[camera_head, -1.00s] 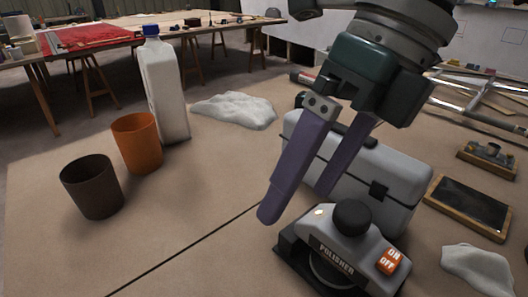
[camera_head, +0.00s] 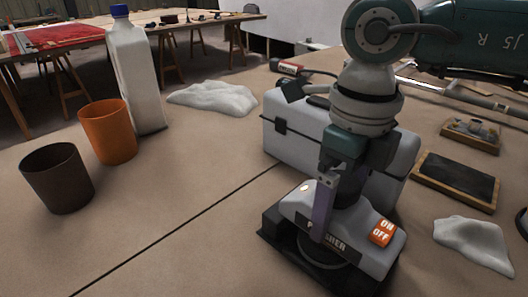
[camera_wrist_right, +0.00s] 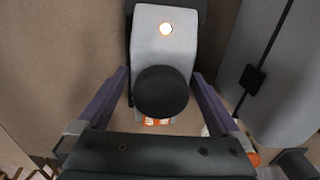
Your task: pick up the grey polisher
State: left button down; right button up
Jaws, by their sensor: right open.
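The grey polisher (camera_head: 365,240) stands on the brown table, with a dark base, a black top knob and an orange ON/OFF switch. My right gripper (camera_head: 328,222) is open, pointing down over the polisher. In the head view one purple finger hangs in front of its label, and the knob is mostly hidden. In the right wrist view the polisher (camera_wrist_right: 163,48) lies below, and its round black knob (camera_wrist_right: 162,92) sits between the two spread fingers of my right gripper (camera_wrist_right: 160,73). Neither finger visibly touches the knob. My left gripper is not in view.
A grey case (camera_head: 290,140) stands close behind the polisher. A white cloth (camera_head: 474,245), a dark wood-framed slate (camera_head: 456,179) and a small tool block (camera_head: 470,134) lie right. A brown cup (camera_head: 57,179), orange cup (camera_head: 108,132) and white bottle (camera_head: 135,75) stand left. The front-left table is clear.

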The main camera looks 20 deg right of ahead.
jog(key=shift+f, duration=0.2)
jog(key=shift+r, duration=0.15)
grip_shut()
dwell(0.6)
